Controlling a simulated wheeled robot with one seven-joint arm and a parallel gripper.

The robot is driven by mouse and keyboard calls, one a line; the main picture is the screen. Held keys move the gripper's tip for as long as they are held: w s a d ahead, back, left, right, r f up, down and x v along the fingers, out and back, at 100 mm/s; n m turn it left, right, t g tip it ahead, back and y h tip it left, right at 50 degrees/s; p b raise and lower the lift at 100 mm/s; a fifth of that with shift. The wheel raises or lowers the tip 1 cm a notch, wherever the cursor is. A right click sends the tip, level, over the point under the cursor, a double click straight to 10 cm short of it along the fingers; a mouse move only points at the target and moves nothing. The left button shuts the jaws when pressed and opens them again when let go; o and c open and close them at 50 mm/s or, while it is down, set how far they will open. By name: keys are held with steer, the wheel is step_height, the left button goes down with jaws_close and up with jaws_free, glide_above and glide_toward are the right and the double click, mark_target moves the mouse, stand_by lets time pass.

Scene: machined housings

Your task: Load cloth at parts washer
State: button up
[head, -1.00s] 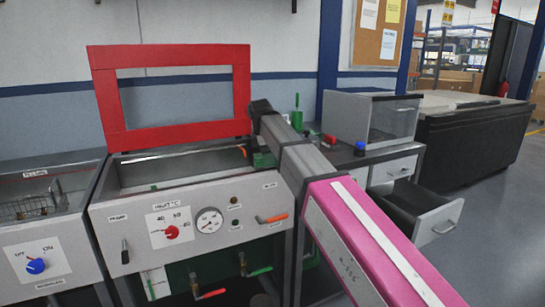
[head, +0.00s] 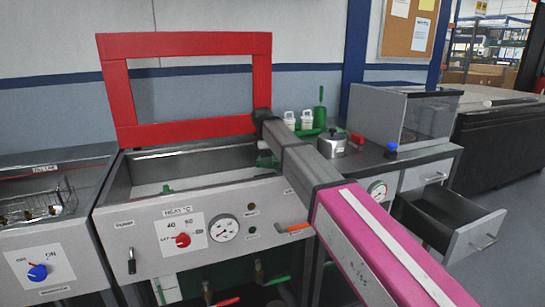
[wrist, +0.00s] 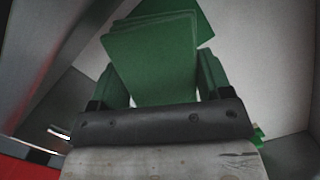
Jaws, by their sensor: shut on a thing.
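The parts washer (head: 180,210) is a grey tank with a raised red frame lid (head: 185,38), a heat knob and a gauge on its front. Its basin is open. My gripper (wrist: 160,80) reaches over the right end of the basin, pointing down. It is shut on a green cloth (wrist: 150,55), which looks like flat stacked layers between the green fingers. In the head view, my arm hides most of the gripper, and I cannot tell the cloth from the green fingers. The pale basin floor (wrist: 240,90) shows beyond the cloth.
A second tank with a wire basket (head: 40,205) stands at the left. On the right bench are white bottles (head: 306,119), a metal pot (head: 332,143) and a blue-capped item (head: 391,149). An open drawer (head: 450,220) juts out below. A small green piece (head: 166,188) shows in the basin.

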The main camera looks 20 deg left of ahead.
steer(key=shift+w+a+f, duration=0.1)
steer(key=shift+w+f, duration=0.1)
steer(key=shift+f, duration=0.1)
steer(key=shift+s+f, duration=0.2)
steer(key=shift+f, duration=2.4)
steer(key=shift+s+f, duration=0.1)
steer(key=shift+f, duration=0.15)
steer(key=shift+d, duration=0.2)
steer(key=shift+s+d+f, duration=0.15)
steer(key=shift+s+d, duration=0.05)
steer(key=shift+d, duration=0.2)
steer(key=shift+w+r, duration=0.15)
steer(key=shift+r, duration=0.6)
steer(key=shift+w+r, duration=0.15)
steer(key=shift+r, duration=0.6)
steer(key=shift+w+a+r, duration=0.1)
steer(key=shift+a+r, duration=0.1)
steer(key=shift+r, duration=0.5)
steer(key=shift+a+r, duration=0.15)
steer(key=shift+r, duration=0.6)
steer(key=shift+w+a+r, duration=0.1)
steer(key=shift+a+r, duration=0.1)
steer(key=shift+r, duration=0.5)
steer(key=shift+f, duration=0.1)
